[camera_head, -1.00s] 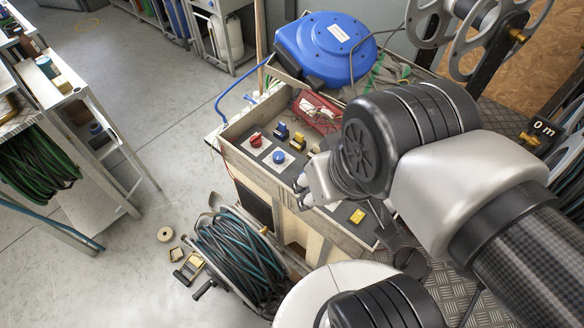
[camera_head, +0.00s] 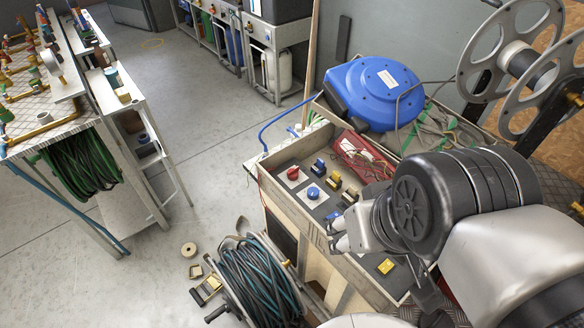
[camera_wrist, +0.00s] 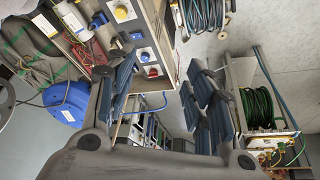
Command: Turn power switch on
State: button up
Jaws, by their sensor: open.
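A control panel (camera_head: 318,209) tops a wooden box in the head view. It carries a red knob (camera_head: 293,173), a blue round knob (camera_head: 313,193), small blue and yellow switches (camera_head: 334,180) and a yellow button (camera_head: 386,266). Which one is the power switch I cannot tell. My gripper (camera_head: 340,234) is open and empty by the panel's near edge, below and right of the blue knob. My arm hides part of the panel.
A blue hose reel (camera_head: 375,92) and a red case (camera_head: 362,155) sit behind the panel. A reel of dark hose (camera_head: 260,285) stands on the floor before the box. A shelf with green hose (camera_head: 85,165) is at left. Clear floor lies between.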

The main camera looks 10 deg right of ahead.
jog(key=shift+o, duration=0.3)
jog(key=w+r+n, duration=0.2)
jog(key=w+r, duration=0.1)
jog(key=w, duration=0.3)
jog(key=shift+w+r+g, duration=0.15)
jog(key=shift+r+g, duration=0.15)
jog(key=shift+r, duration=0.1)
jog(key=n+g, duration=0.4)
jog(key=n, duration=1.5)
send_over(292, 170)
notch_tip(292, 170, down, 24)
notch_tip(292, 170, down, 18)
jog(key=b, duration=0.6)
jog(key=shift+r, duration=0.1)
jog(key=shift+c, duration=0.5)
jog(key=c, duration=1)
